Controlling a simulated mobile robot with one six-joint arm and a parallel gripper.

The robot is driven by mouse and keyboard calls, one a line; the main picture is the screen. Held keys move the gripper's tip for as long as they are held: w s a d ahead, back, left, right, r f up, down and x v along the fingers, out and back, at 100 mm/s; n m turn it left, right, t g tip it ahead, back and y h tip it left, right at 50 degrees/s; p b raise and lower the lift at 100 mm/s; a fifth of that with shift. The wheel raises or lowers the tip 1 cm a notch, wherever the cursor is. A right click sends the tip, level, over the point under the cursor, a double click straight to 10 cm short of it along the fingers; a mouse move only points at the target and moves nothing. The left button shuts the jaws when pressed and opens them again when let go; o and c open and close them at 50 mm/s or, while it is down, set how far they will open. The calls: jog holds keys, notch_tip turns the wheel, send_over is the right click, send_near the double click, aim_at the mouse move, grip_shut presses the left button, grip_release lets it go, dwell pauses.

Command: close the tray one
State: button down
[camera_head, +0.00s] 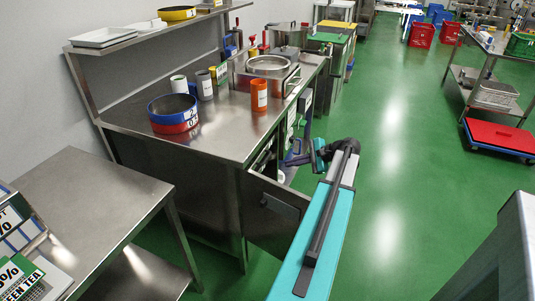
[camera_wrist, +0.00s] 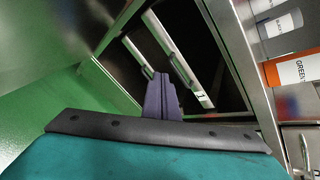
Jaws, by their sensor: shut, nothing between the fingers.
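The tray one shows in the wrist view as a pale strip (camera_wrist: 184,68) with a small "1" label at its lower end, in a dark cabinet opening. My gripper (camera_wrist: 161,78) is purple-grey and shut, with nothing in it. Its tips lie beside the pale strip in this view; I cannot tell whether they touch it. In the head view my gripper (camera_head: 296,156) is low at the right side of the steel bench, partly hidden by my arm. How far the tray stands out is hard to tell.
The steel bench (camera_head: 125,117) carries a blue-and-red ring container (camera_head: 173,124), an orange cup (camera_head: 259,103) and a steel pot (camera_head: 268,63). A cabinet door (camera_head: 270,225) stands open below, near my arm.

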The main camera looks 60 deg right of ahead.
jog(key=w+d+r+m+g+p, duration=0.1)
jog(key=w+d+r+m+p, duration=0.1)
jog(key=d+m, duration=0.3)
jog(key=w+r+m, duration=0.1)
jog(key=m, duration=0.3)
jog(key=shift+d+r+g+p, duration=0.25)
jog(key=shift+g+p, duration=0.15)
jog(key=shift+w, duration=0.2)
